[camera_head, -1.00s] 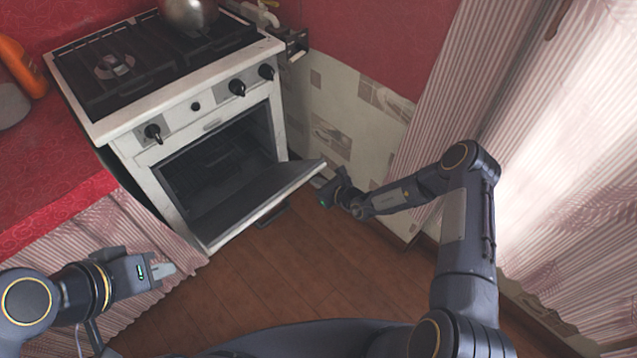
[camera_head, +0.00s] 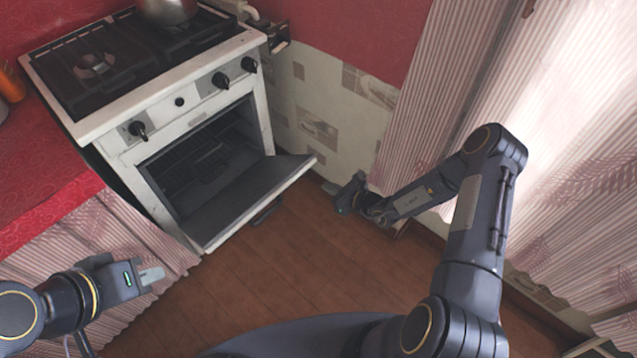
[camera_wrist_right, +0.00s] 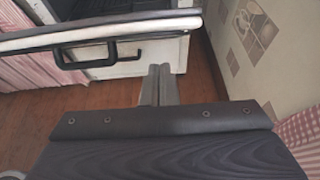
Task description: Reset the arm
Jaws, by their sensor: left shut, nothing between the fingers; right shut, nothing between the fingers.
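My right arm reaches from the right toward the stove, and its gripper (camera_head: 344,190) is just right of the open oven door (camera_head: 250,200) in the head view. In the right wrist view the right gripper's fingers (camera_wrist_right: 158,85) are shut and empty, with the door edge and its dark handle (camera_wrist_right: 100,52) beyond them. I see no contact with the door. My left gripper (camera_head: 152,275) is shut and empty at the lower left, in front of the striped curtain. The white stove (camera_head: 165,120) stands upper left with its oven door lowered.
A metal pot (camera_head: 167,10) sits on the stove top. A red counter (camera_head: 40,180) is at the left. The tiled wall (camera_head: 320,115) and striped curtains (camera_head: 560,150) bound the right side. The brown floor (camera_head: 270,265) is clear.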

